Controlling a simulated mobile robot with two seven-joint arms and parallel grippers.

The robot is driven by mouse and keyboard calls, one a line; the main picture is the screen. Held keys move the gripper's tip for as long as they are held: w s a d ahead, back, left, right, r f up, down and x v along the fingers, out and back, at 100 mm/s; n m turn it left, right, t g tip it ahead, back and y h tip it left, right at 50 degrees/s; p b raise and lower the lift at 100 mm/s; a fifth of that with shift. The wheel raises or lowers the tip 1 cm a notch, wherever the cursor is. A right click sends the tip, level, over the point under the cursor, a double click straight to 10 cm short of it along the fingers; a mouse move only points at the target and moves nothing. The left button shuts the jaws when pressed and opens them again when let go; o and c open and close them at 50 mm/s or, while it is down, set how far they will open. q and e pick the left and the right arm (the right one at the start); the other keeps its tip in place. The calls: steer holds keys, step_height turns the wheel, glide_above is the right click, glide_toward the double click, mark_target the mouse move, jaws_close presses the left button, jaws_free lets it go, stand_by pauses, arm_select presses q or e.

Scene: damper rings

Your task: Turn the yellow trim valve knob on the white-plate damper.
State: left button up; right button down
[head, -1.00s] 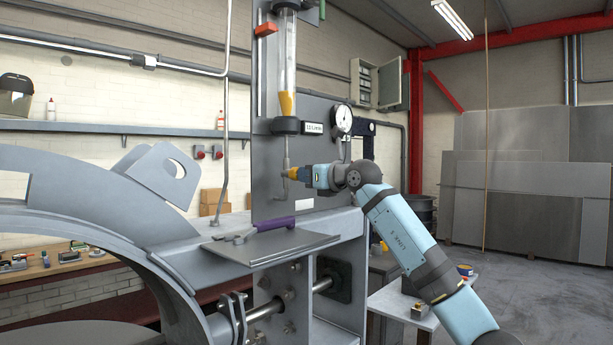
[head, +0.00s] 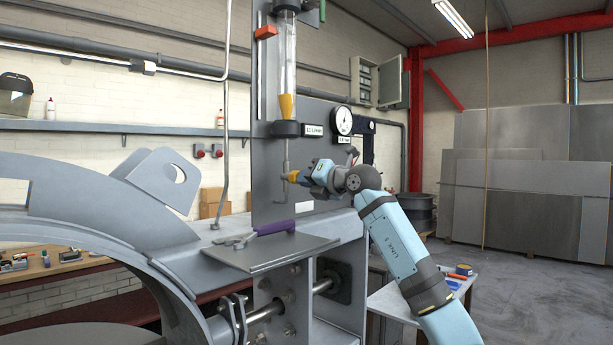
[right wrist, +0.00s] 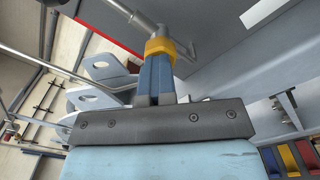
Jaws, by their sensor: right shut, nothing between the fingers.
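My right gripper (head: 293,177) reaches in from the right, level, to a thin grey pipe fitting (head: 285,163) on the upright grey panel. It is shut, with nothing gripped. Yellow shows at its tips in the head view. In the right wrist view, a yellow band (right wrist: 158,48) sits at the ends of the blue fingers (right wrist: 155,80), against a grey pipe; I cannot tell whether it is the trim knob or part of the fingertips. My left gripper is out of view.
A flow tube with a yellow cone (head: 287,105) and a round gauge (head: 342,121) stand above the gripper. Below, a purple-handled tool (head: 275,228) lies on a grey plate (head: 262,256). A large grey ring (head: 95,215) fills the left. Open floor lies right.

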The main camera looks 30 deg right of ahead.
steer(key=shift+m, duration=0.6)
steer(key=m+p, duration=0.2)
steer(key=m, duration=0.2)
steer(key=shift+m+p, duration=0.3)
steer(key=shift+p, duration=0.1)
steer(key=c, duration=1.4)
jaws_free()
steer(key=shift+s, duration=0.15)
